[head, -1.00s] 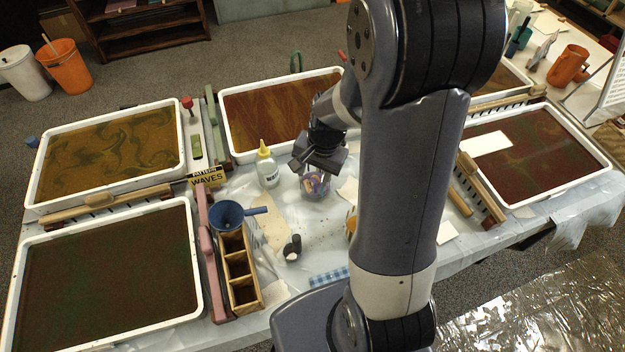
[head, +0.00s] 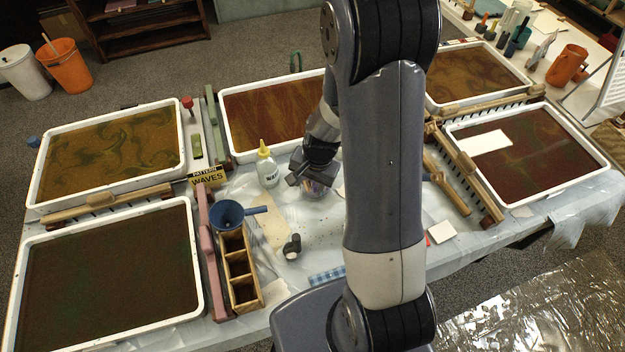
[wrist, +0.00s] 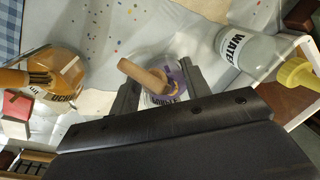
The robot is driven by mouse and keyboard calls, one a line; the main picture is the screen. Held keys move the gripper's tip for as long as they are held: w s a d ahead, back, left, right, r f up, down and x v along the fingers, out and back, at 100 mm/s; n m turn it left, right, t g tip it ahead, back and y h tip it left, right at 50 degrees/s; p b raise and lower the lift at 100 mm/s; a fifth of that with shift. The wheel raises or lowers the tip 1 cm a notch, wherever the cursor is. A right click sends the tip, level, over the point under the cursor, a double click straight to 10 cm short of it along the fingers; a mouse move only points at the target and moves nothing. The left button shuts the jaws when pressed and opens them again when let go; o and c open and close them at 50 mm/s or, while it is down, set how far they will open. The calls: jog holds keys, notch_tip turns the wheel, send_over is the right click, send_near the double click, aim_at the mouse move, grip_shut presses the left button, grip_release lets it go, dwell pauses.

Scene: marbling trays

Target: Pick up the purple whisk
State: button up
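In the wrist view, a whisk with a tan handle (wrist: 143,74) stands tilted in a clear jar of purple paint (wrist: 180,78). The jar's label is mostly covered. My gripper (wrist: 157,86) is open, with one finger on each side of the whisk and jar mouth. I cannot tell whether either finger touches them. In the head view my gripper (head: 311,178) is just over the jar (head: 316,192), and the whisk is too small to make out clearly there.
An orange paint jar (wrist: 62,68) with its own whisk stands left of the gripper in the wrist view. A yellow-capped water bottle (head: 268,172) stands close on the other side.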

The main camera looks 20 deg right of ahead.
grip_shut()
jog(key=shift+r, duration=0.15)
dwell(0.4)
